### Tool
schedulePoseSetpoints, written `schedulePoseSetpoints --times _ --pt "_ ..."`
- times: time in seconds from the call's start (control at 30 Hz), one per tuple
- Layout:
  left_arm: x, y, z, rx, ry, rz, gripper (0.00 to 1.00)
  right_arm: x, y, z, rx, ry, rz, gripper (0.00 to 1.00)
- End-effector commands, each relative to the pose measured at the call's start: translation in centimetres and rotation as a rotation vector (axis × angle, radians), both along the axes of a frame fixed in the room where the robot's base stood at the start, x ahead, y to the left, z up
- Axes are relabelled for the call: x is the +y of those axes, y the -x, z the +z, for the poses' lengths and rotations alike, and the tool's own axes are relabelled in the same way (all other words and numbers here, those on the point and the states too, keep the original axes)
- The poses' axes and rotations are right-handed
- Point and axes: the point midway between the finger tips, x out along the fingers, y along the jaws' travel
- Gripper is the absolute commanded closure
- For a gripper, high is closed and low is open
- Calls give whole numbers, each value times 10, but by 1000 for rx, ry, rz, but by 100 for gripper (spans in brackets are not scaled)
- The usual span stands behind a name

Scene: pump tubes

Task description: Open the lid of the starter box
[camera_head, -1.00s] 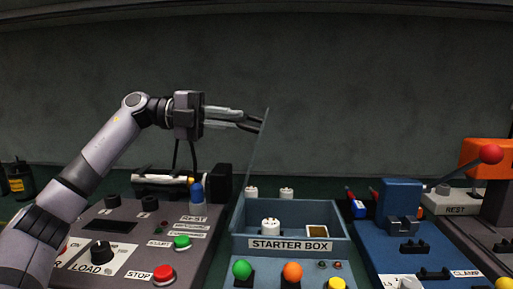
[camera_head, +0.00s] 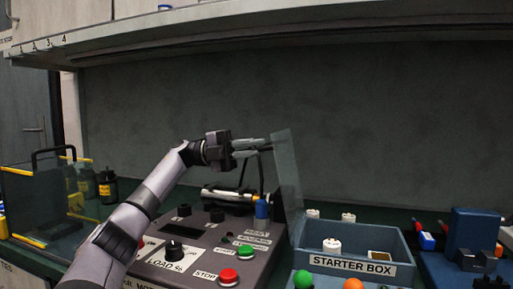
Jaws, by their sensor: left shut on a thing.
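The starter box (camera_head: 310,236) is a blue-grey open-topped box with a "STARTER BOX" label on its front, at the right of the head view. Its clear lid (camera_head: 288,175) stands nearly upright at the box's left side. A white round part (camera_head: 332,246) and a small tan-topped square part (camera_head: 380,254) show inside the box. My left gripper (camera_head: 268,144) reaches in from the left, with its fingers shut at the lid's upper edge. The exact contact at the fingertips is small and hard to make out. My right gripper is not in view.
Left of the box is a control panel (camera_head: 185,241) with a load knob, a red stop button and a green button. Green and orange buttons (camera_head: 354,284) sit before the box. A blue clamp fixture (camera_head: 474,235) stands at right. A clear-walled case (camera_head: 32,203) is at far left.

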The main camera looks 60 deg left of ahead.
Motion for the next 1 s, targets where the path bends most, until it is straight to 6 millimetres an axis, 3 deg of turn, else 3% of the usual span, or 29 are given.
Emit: schedulePoseSetpoints --times 0.03,0.3,0.33,0.4,1.0 --pt "-4 -3 -12 24 -20 -14 100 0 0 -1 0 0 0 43" --pt "-5 -3 -13 24 -19 -16 100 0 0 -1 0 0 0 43" --pt "-5 -4 -13 24 -19 -17 81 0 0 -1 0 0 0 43" --pt "-5 -3 -13 24 -19 -17 62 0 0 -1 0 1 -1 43" --pt "2 1 -7 16 -11 -8 62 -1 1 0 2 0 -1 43"
